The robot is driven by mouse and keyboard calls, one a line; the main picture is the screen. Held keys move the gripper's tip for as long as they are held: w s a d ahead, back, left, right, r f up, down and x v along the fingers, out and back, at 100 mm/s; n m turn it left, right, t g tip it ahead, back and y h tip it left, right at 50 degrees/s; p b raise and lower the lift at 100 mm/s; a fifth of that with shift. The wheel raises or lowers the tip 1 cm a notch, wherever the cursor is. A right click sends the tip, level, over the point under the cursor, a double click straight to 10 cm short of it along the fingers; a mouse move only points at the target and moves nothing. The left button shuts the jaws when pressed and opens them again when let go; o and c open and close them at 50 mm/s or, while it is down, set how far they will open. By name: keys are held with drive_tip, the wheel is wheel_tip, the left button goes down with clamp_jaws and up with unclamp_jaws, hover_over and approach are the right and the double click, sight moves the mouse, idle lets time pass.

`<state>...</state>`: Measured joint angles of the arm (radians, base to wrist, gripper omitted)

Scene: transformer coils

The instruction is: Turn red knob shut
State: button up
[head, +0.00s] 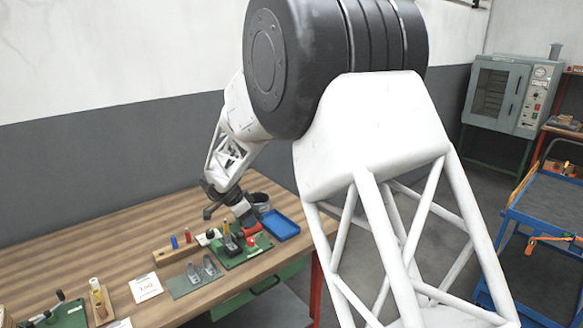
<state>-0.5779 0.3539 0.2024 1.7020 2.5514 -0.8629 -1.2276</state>
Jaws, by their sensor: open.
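A green board (238,253) lies near the front edge of the wooden table, with several small fittings on it. A small red knob (251,241) shows on the board's right part. My gripper (247,222) points down over the back of the board, close above and behind the red knob. It is open. A red part shows at its lower end, too small to make out. I cannot tell whether the fingers touch anything on the board.
A blue tray (281,226) and a grey round container (260,201) stand right of and behind my gripper. A wooden block (170,255) with pegs, a plate (188,285) with metal parts and a white card (146,288) lie to the left. The table's back left is clear.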

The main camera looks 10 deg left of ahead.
drive_tip(key=d+r+n+t+y, duration=0.3)
drive_tip(key=d+r+t, duration=0.4)
drive_tip(key=d+r, duration=0.7)
drive_tip(key=shift+d+r+y, duration=0.35)
drive_tip(key=shift+r+y, duration=0.05)
drive_tip(key=shift+r, duration=1.75)
drive_tip(key=shift+w, duration=0.1)
